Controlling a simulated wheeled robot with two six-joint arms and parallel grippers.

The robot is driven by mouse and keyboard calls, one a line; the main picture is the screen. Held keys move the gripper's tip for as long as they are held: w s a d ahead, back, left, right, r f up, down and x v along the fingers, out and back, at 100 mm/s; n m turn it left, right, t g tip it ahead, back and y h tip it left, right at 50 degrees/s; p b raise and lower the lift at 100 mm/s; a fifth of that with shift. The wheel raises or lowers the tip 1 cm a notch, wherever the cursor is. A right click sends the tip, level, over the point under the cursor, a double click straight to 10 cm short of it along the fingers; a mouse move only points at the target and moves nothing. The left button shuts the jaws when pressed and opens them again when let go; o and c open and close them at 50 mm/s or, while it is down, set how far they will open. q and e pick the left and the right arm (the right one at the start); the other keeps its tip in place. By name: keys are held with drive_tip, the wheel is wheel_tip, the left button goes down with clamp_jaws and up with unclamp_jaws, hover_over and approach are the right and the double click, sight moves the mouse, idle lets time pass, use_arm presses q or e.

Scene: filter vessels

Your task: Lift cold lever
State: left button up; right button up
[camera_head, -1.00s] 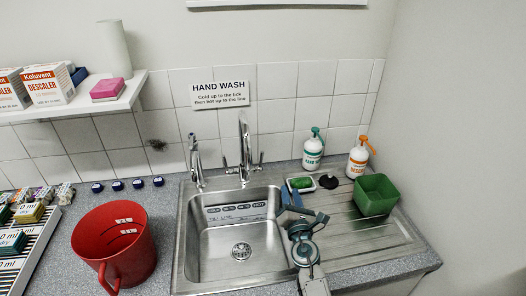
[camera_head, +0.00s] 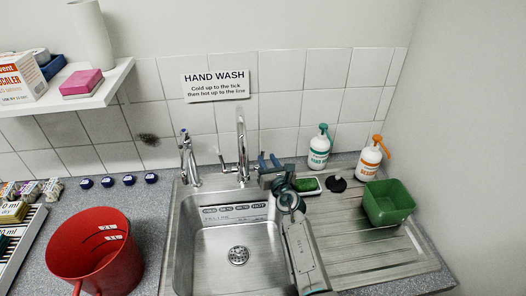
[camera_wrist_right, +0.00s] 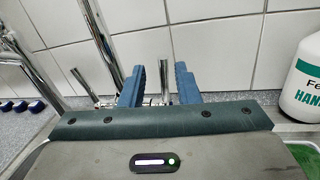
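The tall chrome tap (camera_head: 242,145) stands behind the sink, with a small lever on each side. The left lever (camera_head: 222,164) is clear of my gripper and also shows in the right wrist view (camera_wrist_right: 84,84). The right lever (camera_wrist_right: 165,80) appears in the gap between my blue fingers in the wrist view; in the head view my gripper mostly covers it. No hot or cold mark on the levers is readable. My right gripper (camera_head: 268,162) is open and empty, fingers (camera_wrist_right: 160,86) pointing at the tap. I cannot tell whether they touch the lever. My left gripper is out of view.
The steel sink (camera_head: 205,268) lies below the tap, with a second, smaller tap (camera_head: 188,158) to the left. Green-labelled bottle (camera_head: 319,150), orange-topped bottle (camera_head: 368,160) and green tub (camera_head: 388,203) stand at right. A red jug (camera_head: 85,262) stands left of the sink.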

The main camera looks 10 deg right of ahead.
sight(263, 151)
drive_tip(key=shift+w+a+f+b, duration=0.15)
drive_tip(key=shift+w+b, duration=0.1)
drive_tip(key=shift+w, duration=0.7)
drive_tip(key=shift+w+a+r+b, duration=0.1)
drive_tip(key=shift+w+a+b, duration=0.1)
drive_tip(key=shift+w, duration=0.75)
drive_tip(key=shift+w+a+f+b, duration=0.1)
drive_tip(key=shift+w+b, duration=0.15)
drive_tip(key=shift+w, duration=0.7)
drive_tip(key=shift+w, duration=0.1)
drive_tip(key=shift+c, duration=0.4)
clamp_jaws()
